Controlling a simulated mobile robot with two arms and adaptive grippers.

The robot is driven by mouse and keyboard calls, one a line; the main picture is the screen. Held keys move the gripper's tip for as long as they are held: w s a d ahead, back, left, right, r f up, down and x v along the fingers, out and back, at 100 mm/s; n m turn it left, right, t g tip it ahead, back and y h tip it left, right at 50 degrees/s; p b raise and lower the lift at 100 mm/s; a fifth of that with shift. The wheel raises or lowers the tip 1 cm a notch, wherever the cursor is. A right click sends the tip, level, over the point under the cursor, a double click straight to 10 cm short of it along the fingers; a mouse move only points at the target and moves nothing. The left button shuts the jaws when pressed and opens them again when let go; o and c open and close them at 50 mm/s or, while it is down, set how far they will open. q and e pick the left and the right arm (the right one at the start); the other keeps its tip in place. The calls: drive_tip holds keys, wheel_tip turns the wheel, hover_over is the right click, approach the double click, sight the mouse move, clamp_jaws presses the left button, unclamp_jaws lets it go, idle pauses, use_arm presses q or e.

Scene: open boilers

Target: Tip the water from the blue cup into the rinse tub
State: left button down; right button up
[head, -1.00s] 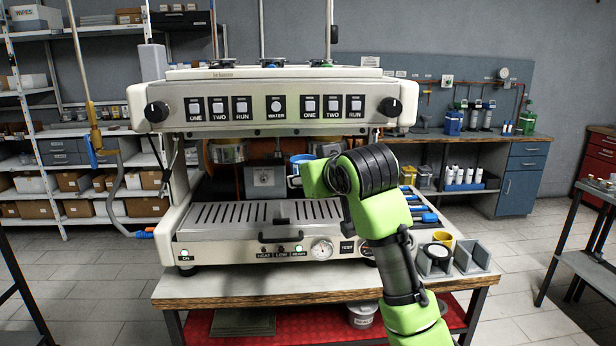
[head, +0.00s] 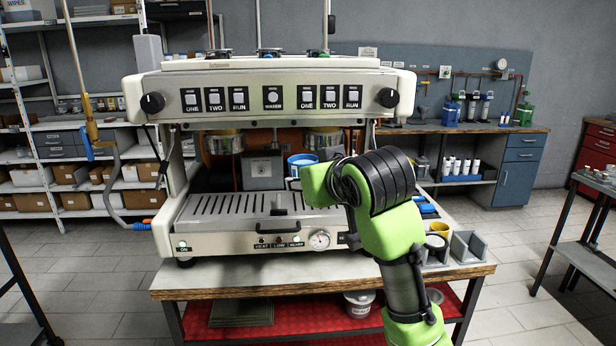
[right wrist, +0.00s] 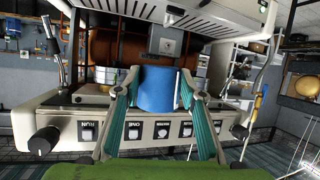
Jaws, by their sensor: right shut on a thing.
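The blue cup (head: 301,162) is held in front of the machine's open bay, above the slotted drip tray, and looks upright. In the right wrist view, which shows the machine upside down, the cup (right wrist: 158,88) sits between the two green-teal fingers of my right gripper (right wrist: 158,92), which is shut on it. In the head view my green right wrist hides most of that gripper. The water inside the cup cannot be made out. I cannot identify the rinse tub for certain. My left gripper is not in view.
The boiler machine (head: 275,99) stands on a wood-edged table (head: 330,280). Its slotted drip tray (head: 235,207) is bare apart from a small dark handle. A yellow cup (head: 440,229) and grey holders (head: 468,247) stand at the right.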

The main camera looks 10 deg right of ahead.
drive_tip(key=s+p, duration=0.1)
drive_tip(key=s, duration=0.6)
drive_tip(key=shift+s, duration=0.4)
idle(0.3)
drive_tip(key=shift+f, duration=0.1)
drive_tip(key=s+d+f+n+g+y, duration=0.1)
drive_tip(key=s+d+f+n+y, duration=0.15)
drive_tip(key=f, duration=0.55)
drive_tip(key=s+d+f+n+g+y, duration=0.1)
drive_tip(key=s+d+f+n+y, duration=0.15)
drive_tip(key=f, duration=0.55)
drive_tip(key=s+d+f+n+g+y, duration=0.1)
drive_tip(key=s+d+f, duration=0.2)
drive_tip(key=s, duration=0.3)
drive_tip(key=s+d+f+n+g+y, duration=0.1)
drive_tip(key=s+d+f+n+g, duration=0.1)
drive_tip(key=s, duration=0.4)
drive_tip(key=d+f, duration=0.1)
drive_tip(key=d, duration=0.1)
drive_tip(key=shift+s+d+y, duration=0.25)
drive_tip(key=shift+d+y, duration=0.1)
drive_tip(key=shift+y, duration=0.05)
